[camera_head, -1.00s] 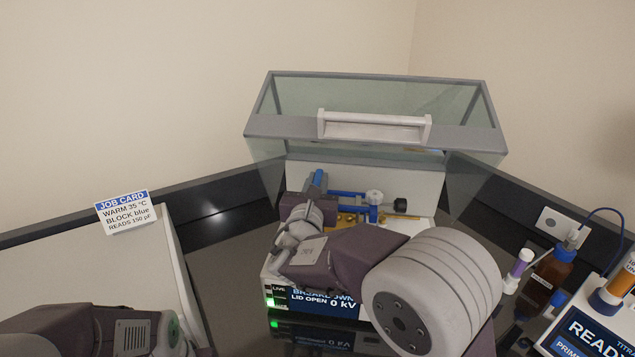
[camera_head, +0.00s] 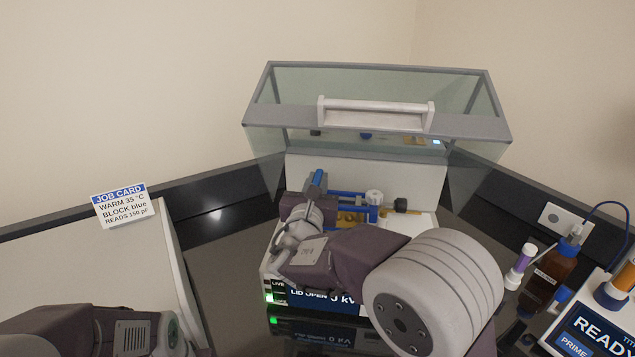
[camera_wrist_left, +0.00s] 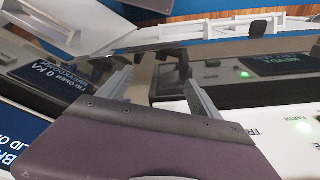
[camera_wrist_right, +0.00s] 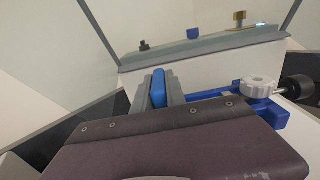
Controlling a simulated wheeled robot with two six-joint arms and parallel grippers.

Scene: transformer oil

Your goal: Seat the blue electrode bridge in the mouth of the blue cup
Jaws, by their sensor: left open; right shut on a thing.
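My right gripper (camera_head: 316,188) is shut on an upright blue piece (camera_wrist_right: 158,88) of the electrode bridge, gripped between its grey fingers. The bridge's blue frame (camera_wrist_right: 275,112) shows right of the fingers in the right wrist view, with a white knob (camera_wrist_right: 258,87) and a black knob (camera_wrist_right: 297,88). In the head view the blue frame (camera_head: 347,195) lies over the tester behind my right arm. I cannot make out the blue cup or whether the bridge touches its mouth; my arm hides much of that area. My left gripper (camera_wrist_left: 155,92) is open and empty in the left wrist view.
The tester's glass lid (camera_head: 375,100) stands open behind the bridge, with a white handle (camera_head: 375,113). A job card (camera_head: 122,205) stands at the left. A brown bottle (camera_head: 548,275) and a purple-banded vial (camera_head: 521,265) stand at the right, beside a "READY" instrument (camera_head: 590,335).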

